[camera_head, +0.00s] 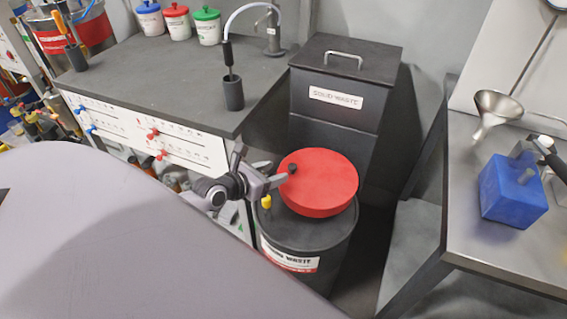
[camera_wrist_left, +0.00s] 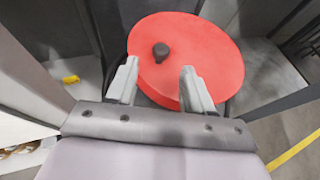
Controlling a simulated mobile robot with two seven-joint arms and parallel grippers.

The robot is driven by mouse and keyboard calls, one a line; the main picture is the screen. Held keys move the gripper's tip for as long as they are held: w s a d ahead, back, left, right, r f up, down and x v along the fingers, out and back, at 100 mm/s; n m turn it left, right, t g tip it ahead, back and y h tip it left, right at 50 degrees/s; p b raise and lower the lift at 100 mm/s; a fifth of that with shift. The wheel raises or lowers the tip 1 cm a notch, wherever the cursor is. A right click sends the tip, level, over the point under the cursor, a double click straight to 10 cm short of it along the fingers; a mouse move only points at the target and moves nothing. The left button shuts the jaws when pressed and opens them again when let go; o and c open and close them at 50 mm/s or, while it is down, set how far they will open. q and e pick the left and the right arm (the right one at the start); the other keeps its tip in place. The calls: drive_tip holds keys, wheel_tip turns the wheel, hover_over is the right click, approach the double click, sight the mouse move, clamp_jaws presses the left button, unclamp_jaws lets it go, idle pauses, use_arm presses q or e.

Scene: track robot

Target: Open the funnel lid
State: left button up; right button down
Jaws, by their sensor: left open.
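The funnel lid is a round red disc (camera_head: 322,180) on top of a dark liquid waste drum (camera_head: 310,236). A small black knob (camera_head: 292,168) stands near the lid's left edge. My left gripper (camera_head: 277,175) is at the lid's left edge, beside the knob, with its fingers apart. In the left wrist view the red lid (camera_wrist_left: 195,55) fills the upper middle. The knob (camera_wrist_left: 160,51) lies beyond and between the two open fingertips (camera_wrist_left: 160,78), with nothing held. My right gripper is not seen.
A yellow-capped fitting (camera_head: 266,202) sits on the drum's left rim. A solid waste bin (camera_head: 340,75) stands behind the drum. A dark counter (camera_head: 160,75) is to the left. A steel table (camera_head: 480,240) at right carries a blue container (camera_head: 512,190) and a metal funnel (camera_head: 497,108).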

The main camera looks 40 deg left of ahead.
sight(291, 167)
use_arm(q)
drive_tip(key=shift+b+x, duration=0.85)
drive_tip(key=shift+x, duration=2.5)
drive_tip(key=shift+d, duration=0.15)
drive_tip(key=shift+c, duration=0.3)
clamp_jaws()
